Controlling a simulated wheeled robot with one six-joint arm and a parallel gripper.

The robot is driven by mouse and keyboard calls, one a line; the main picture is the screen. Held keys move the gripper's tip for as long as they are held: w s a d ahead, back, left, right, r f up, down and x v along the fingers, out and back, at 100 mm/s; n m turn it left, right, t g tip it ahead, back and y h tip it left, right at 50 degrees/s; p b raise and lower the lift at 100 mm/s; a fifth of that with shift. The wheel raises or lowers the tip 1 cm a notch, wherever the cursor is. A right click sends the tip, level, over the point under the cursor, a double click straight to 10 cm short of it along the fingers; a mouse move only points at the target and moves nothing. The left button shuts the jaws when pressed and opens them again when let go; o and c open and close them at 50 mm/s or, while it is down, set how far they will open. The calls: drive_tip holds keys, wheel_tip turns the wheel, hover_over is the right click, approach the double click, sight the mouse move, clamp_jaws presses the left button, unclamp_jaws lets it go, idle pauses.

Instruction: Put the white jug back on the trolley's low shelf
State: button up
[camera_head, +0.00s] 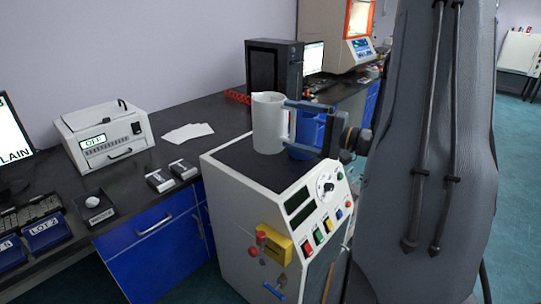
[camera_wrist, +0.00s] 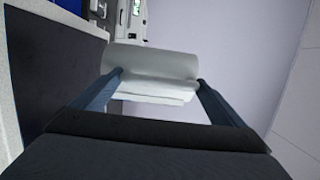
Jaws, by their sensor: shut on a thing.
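The white jug (camera_head: 268,125) is upright at the black top of the white machine, its spout up and its handle to the right. I cannot tell whether its base touches that top. My gripper (camera_head: 289,126) reaches in from the right and is shut on the jug at its handle side. In the wrist view the white jug (camera_wrist: 152,62) shows between the two fingertips of my gripper (camera_wrist: 160,80). I cannot make out the trolley or its low shelf in either view.
The white machine (camera_head: 228,218) has a panel of knobs and coloured buttons in front. On the dark bench (camera_head: 220,110) to the left are a grey instrument (camera_head: 106,135), papers (camera_head: 187,132) and a black computer tower (camera_head: 272,68). Teal floor (camera_head: 512,125) shows at the right.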

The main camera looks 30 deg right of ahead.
sight(281, 150)
drive_tip(key=shift+d+f+p, duration=0.1)
drive_tip(key=shift+f+p, duration=0.85)
drive_tip(key=shift+f, duration=3.9)
drive_tip(key=o, duration=1.8)
drive_tip(key=shift+f, duration=0.1)
drive_tip(key=shift+c, duration=0.2)
drive_tip(key=b+v, duration=0.3)
drive_tip(key=v, duration=0.9)
drive_tip(key=shift+s, duration=0.1)
